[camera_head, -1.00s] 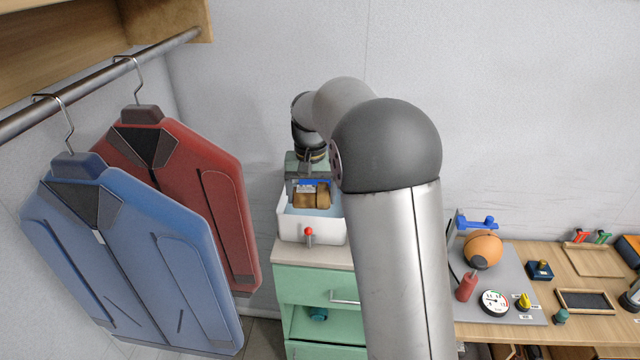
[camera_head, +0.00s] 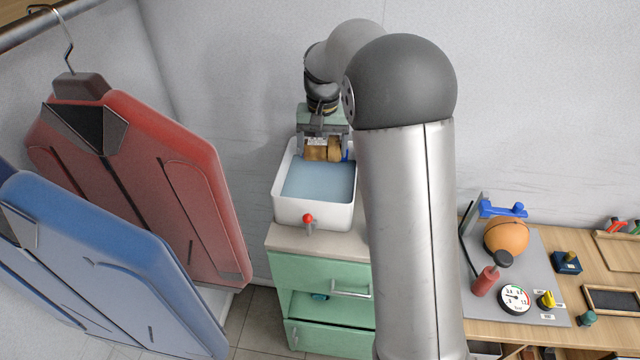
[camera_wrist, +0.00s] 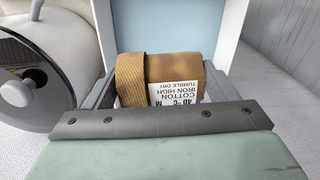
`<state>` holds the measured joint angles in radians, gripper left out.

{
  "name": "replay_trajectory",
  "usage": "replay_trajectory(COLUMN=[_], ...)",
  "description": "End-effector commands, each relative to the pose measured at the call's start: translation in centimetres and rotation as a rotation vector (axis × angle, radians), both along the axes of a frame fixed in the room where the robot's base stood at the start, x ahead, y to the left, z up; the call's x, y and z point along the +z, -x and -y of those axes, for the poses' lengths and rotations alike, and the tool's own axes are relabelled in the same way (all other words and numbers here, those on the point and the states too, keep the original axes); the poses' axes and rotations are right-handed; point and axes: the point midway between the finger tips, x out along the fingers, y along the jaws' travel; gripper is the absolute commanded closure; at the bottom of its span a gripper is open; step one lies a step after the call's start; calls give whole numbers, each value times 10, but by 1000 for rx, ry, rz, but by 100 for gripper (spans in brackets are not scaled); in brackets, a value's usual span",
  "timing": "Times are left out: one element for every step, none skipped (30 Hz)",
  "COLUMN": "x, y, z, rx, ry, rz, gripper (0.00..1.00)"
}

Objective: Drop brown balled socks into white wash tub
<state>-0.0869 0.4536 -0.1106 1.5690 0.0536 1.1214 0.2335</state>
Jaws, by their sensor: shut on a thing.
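The brown balled socks (camera_head: 322,151) are between the fingers of my gripper (camera_head: 323,142), which is shut on them. In the wrist view the socks (camera_wrist: 178,68) show a ribbed cuff at left and a white care label. A finger stands on each side of them. The white wash tub (camera_head: 285,212) stands on a green cabinet, with pale blue water (camera_head: 318,183) inside. In the head view the socks overlap the far end of the tub. In the wrist view the tub's white wall (camera_wrist: 230,35) and water show beyond them. The exact height above the water is unclear.
A red-knobbed fitting (camera_head: 308,220) is on the tub's near side. The green cabinet (camera_head: 300,255) is below. Hanging red (camera_head: 190,190) and blue (camera_head: 95,270) jackets are at left. A workbench (camera_head: 480,335) with an orange ball and small items is at right.

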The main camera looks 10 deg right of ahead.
Motion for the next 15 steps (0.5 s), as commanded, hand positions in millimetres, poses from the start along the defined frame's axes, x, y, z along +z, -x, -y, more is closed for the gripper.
replay_trajectory(x=[-10,-12,-15,-16,-17,-17,-17,-17,-17,-17,-16,-16,-16,-16,-16], y=[0,0,0,0,0,0,0,0,0,0,0,0,0,0,0], z=[0,0,0,0,0,0,0,0,0,0,0,0,0,0,0], rx=[0,0,0,0,0,0,0,0,0,0,0,0,0,0,0], ry=[0,0,0,0,0,0,0,0,0,0,0,0,0,0,0], rz=[-1,-1,-1,-1,0,0,0,0,0,0,0,0,0,0,0], gripper=[43,43,43,43,43,43,43,43,43,43,43,43,43,12,1])
